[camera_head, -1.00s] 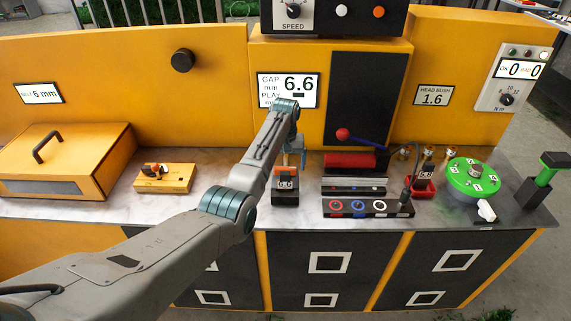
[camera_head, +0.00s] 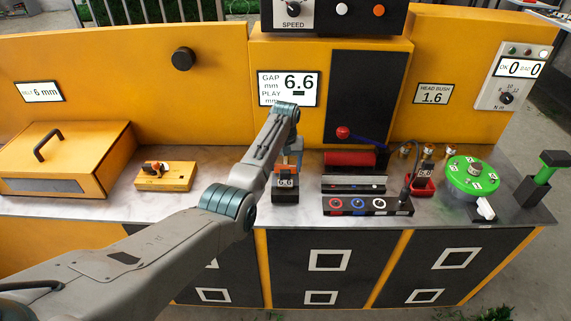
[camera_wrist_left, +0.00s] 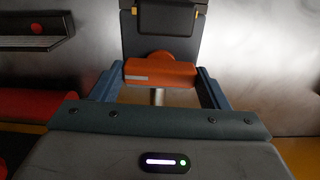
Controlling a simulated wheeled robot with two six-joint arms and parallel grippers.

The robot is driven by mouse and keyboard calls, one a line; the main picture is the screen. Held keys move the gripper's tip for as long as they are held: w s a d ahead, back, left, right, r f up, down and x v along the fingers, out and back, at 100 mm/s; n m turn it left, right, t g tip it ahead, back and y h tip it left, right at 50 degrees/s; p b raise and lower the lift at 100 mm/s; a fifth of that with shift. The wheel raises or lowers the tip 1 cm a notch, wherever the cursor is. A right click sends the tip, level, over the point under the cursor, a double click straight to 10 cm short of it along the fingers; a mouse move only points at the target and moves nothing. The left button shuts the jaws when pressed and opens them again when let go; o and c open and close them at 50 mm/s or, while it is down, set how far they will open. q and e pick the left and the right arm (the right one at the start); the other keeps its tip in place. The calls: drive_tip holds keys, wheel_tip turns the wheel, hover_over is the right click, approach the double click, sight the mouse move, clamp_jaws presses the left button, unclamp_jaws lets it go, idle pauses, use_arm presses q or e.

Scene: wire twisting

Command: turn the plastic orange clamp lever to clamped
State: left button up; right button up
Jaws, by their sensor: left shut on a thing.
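The orange clamp lever (camera_wrist_left: 160,72) is a short bar in the left wrist view, with a pale strip at its left end. It sits crosswise between the two blue fingers of my left gripper (camera_wrist_left: 159,76), which is shut on it. A dark block (camera_wrist_left: 160,32) lies just beyond the lever. The orange part there (camera_head: 286,169) is partly hidden by the gripper. The lever's exact angle is hard to tell. My right gripper is not in view.
A yellow block (camera_head: 176,182) with another orange part stands to the left, beside a yellow box (camera_head: 70,165). To the right are a red roller (camera_head: 350,159), a black ring tray (camera_head: 352,212) and a green turntable (camera_head: 472,180).

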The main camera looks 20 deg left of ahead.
use_arm(q)
drive_tip(key=m+p, duration=0.2)
drive_tip(key=m, duration=0.1)
drive_tip(key=shift+r, duration=0.25)
drive_tip(key=m+p, duration=0.2)
drive_tip(key=m, duration=0.2)
drive_tip(key=shift+m, duration=0.4)
drive_tip(key=m+p, duration=0.1)
drive_tip(key=m, duration=0.3)
drive_tip(key=shift+f+m, duration=0.1)
drive_tip(key=shift+m, duration=0.2)
drive_tip(key=m, duration=0.4)
drive_tip(key=shift+m+p, duration=0.35)
drive_tip(key=shift+m, duration=0.05)
drive_tip(key=shift+w+m, duration=0.1)
drive_tip(key=shift+m, duration=0.2)
drive_tip(key=o, duration=1)
drive_tip(key=shift+f, duration=0.2)
drive_tip(key=shift+f, duration=0.1)
drive_tip(key=shift+s, duration=0.2)
